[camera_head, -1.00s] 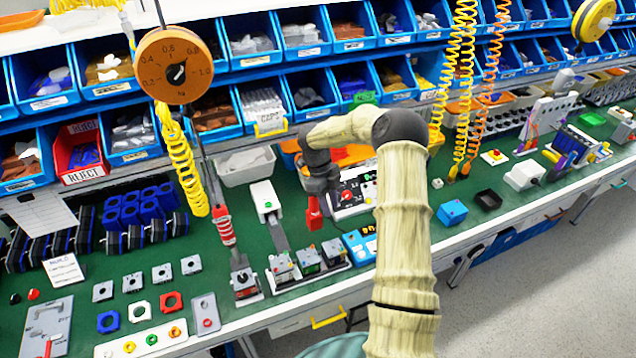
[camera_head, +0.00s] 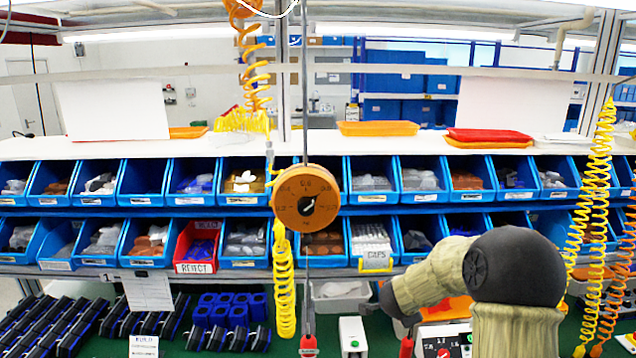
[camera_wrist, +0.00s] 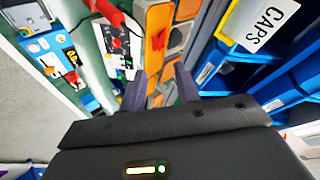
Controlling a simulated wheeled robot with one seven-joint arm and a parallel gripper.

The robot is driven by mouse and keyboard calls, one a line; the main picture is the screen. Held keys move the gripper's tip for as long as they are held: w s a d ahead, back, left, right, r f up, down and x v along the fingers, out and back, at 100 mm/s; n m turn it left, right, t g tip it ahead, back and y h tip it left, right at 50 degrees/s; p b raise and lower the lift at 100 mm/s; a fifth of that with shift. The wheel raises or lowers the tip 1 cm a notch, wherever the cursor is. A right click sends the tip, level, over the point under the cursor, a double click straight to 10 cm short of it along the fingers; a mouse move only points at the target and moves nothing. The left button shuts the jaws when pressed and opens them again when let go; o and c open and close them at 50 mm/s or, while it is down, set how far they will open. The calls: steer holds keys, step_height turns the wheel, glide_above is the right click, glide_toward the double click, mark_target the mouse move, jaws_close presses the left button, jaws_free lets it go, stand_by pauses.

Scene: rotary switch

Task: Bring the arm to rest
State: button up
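My arm shows at the lower right of the head view, its pale sleeved links bent at a dark elbow joint, with the forearm reaching down and left. My gripper is mostly cut off by the bottom edge there. In the wrist view my gripper (camera_wrist: 160,90) shows two dark fingers standing apart with nothing seen between them. The control box (camera_wrist: 119,42) with a dark display and red parts lies beyond the fingers in that view. Its top also shows at the bottom edge of the head view (camera_head: 443,341). The fingers do not appear to touch it.
Blue parts bins (camera_head: 146,241) fill two shelf rows behind the bench. A round orange dial (camera_head: 306,199) hangs at mid-view, with yellow coiled hoses (camera_head: 284,282) beside it. More coils (camera_head: 592,200) hang right of my arm. The green bench top (camera_head: 190,344) carries several blue-black parts.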

steer(key=s+a+n+g+y, duration=0.1)
steer(key=s+a+n+y, duration=0.1)
steer(key=s+a+n, duration=0.4)
steer(key=s+a+n+g+y, duration=0.15)
steer(key=s+n, duration=0.25)
steer(key=s, duration=0.4)
steer(key=s+d+f+n+g+b, duration=0.1)
steer(key=s+n+g, duration=0.2)
steer(key=s, duration=1.3)
steer(key=shift+f+n+g, duration=0.35)
steer(key=shift+n, duration=0.45)
steer(key=shift+o, duration=0.6)
steer(key=shift+w+y, duration=0.1)
steer(key=shift+y, duration=0.15)
